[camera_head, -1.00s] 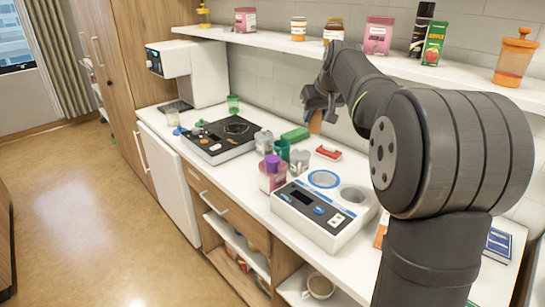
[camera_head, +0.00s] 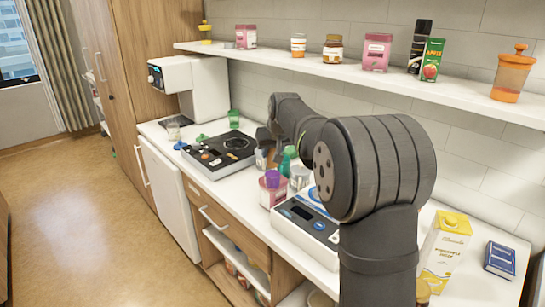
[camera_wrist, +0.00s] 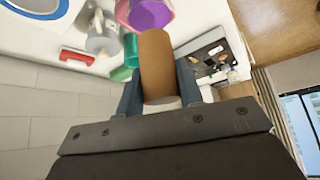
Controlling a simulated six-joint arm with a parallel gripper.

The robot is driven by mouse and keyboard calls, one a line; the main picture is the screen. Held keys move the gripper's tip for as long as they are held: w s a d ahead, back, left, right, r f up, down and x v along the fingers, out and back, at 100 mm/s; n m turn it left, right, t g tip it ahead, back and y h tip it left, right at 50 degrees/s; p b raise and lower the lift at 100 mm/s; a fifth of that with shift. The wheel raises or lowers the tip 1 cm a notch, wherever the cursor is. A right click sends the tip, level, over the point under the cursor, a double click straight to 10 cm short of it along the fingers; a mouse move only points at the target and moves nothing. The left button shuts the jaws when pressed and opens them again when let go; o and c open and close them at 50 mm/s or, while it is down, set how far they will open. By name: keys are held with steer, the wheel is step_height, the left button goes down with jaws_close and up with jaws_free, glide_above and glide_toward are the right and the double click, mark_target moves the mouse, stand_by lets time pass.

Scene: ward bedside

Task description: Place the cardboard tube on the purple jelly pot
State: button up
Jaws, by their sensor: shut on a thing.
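The brown cardboard tube (camera_wrist: 154,60) is held between the jaws of my gripper (camera_wrist: 160,82) in the wrist view. The purple jelly pot (camera_wrist: 148,12) shows just beyond the tube's far end, partly cut off by the picture's top edge. In the head view the purple pot (camera_head: 272,178) is at a pink container on the counter. My gripper (camera_head: 267,140) is behind and slightly left of it there, low over the counter. Whether tube and pot touch is unclear.
A green cup (camera_wrist: 131,50), a grey metal container (camera_wrist: 102,36) and a red item (camera_wrist: 76,56) lie close by in the wrist view. The black cooktop (camera_head: 220,150) is to the left; a white device (camera_head: 302,228) is in front. A shelf (camera_head: 350,72) runs above.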

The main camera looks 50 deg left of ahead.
steer(key=shift+f, duration=0.95)
steer(key=shift+f, duration=0.2)
steer(key=o, duration=0.9)
steer(key=shift+o, duration=0.2)
steer(key=shift+r, duration=0.35)
steer(key=v, duration=1.1)
steer(key=shift+d+r, duration=0.25)
steer(key=shift+d, duration=0.05)
